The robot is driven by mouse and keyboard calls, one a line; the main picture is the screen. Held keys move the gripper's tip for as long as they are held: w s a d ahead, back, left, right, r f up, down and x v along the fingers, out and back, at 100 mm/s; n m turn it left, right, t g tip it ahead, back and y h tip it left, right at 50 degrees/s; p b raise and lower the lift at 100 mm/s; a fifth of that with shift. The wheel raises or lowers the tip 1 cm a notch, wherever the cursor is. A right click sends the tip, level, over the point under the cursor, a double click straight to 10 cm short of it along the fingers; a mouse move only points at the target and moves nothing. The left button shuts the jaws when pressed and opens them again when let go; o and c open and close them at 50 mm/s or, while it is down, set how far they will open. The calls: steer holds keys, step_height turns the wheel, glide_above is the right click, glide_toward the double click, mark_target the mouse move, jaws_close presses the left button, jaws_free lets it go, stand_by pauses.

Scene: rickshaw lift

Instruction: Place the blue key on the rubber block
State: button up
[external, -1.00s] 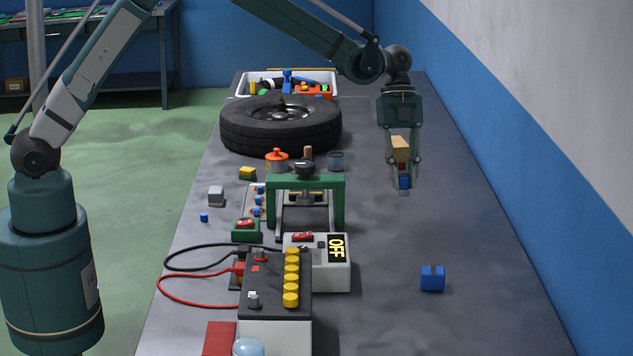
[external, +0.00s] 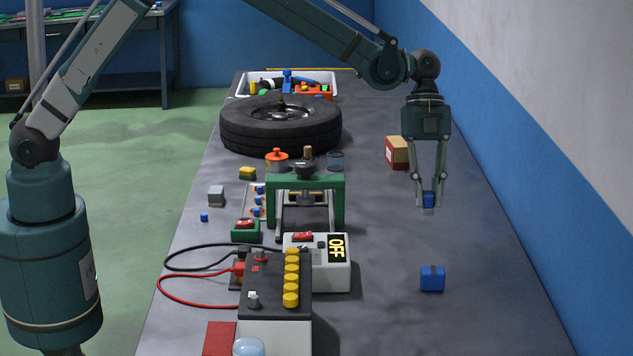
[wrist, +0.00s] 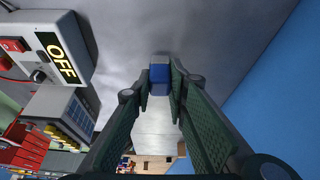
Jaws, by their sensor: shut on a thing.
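My gripper (external: 428,200) is shut on a small blue piece (external: 428,198), which I take as the blue key. It is held above the right part of the table, pointing down. The blue key also shows between the fingertips in the wrist view (wrist: 159,74). A blue block (external: 432,278) with a dark notch at its top lies on the table, nearer the camera and below my gripper in the picture. A grey block (external: 216,196) stands at the table's left side. I cannot tell by look which block is rubber.
A white box (external: 333,270) reading OFF and a battery-like box (external: 275,285) with yellow caps stand front left. A green frame (external: 305,188), a tyre (external: 240,135) and a cardboard box (external: 396,152) are farther back. A wall (external: 560,200) runs along the right. Table around the blue block is clear.

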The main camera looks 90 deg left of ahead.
steer(key=r+p, duration=0.2)
glide_above(435, 273)
steer(key=a, duration=0.2)
steer(key=shift+d+m, duration=0.25)
steer(key=shift+m, duration=0.05)
steer(key=shift+f, duration=0.15)
steer(key=shift+f, duration=3.05)
steer(key=shift+f, duration=1.85)
steer(key=shift+f+b, duration=0.2)
steer(key=shift+b, duration=0.15)
steer(key=o, duration=0.9)
steer(key=shift+c, duration=0.2)
steer(key=shift+r, duration=0.1)
